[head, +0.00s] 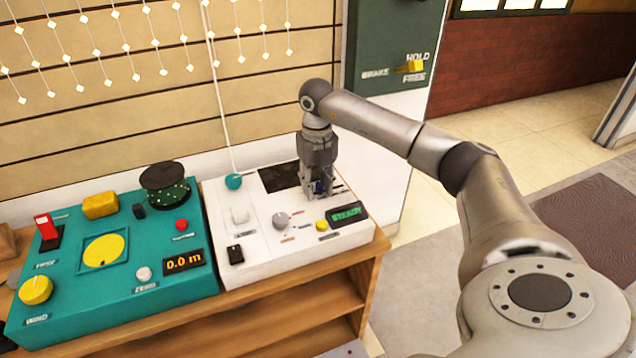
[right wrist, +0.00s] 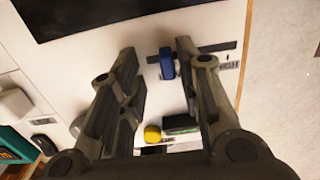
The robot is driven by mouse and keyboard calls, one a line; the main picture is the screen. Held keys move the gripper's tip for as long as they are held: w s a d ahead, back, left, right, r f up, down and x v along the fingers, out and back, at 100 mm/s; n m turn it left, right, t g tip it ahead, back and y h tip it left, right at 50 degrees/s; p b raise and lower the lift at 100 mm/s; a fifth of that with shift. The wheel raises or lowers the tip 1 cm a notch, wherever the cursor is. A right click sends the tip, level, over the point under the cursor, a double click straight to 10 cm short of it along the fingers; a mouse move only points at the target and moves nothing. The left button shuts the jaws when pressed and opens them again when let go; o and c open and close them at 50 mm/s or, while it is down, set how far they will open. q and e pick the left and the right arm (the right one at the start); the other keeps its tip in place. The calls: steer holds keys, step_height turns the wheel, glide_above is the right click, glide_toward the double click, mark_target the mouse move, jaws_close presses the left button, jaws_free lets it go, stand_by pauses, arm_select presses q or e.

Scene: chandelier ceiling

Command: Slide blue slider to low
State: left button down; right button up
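The blue slider (right wrist: 167,63) shows in the right wrist view as a small blue knob on a dark slot in the white panel (right wrist: 70,80). My right gripper (right wrist: 156,52) is open, with its two fingers on either side of the blue slider. The slider is nearer the right-hand finger, and I cannot tell whether they touch. In the head view my right gripper (head: 321,190) points down over the back right of the white panel (head: 270,255) and mostly hides the slider. My left gripper is not in view.
The white panel also has a yellow button (head: 321,225), a green display (head: 347,214) reading STEADY, a grey knob (head: 280,220) and a black switch (head: 235,254). A teal panel (head: 125,290) stands to the left. A HOLD/FREE brake lever (head: 411,67) is on the wall behind.

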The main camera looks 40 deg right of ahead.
mark_target(318, 186)
steer(key=shift+d, duration=0.1)
steer(key=shift+r, duration=0.35)
step_height(318, 186, up, 11)
steer(key=shift+r, duration=0.15)
stand_by(0.5)
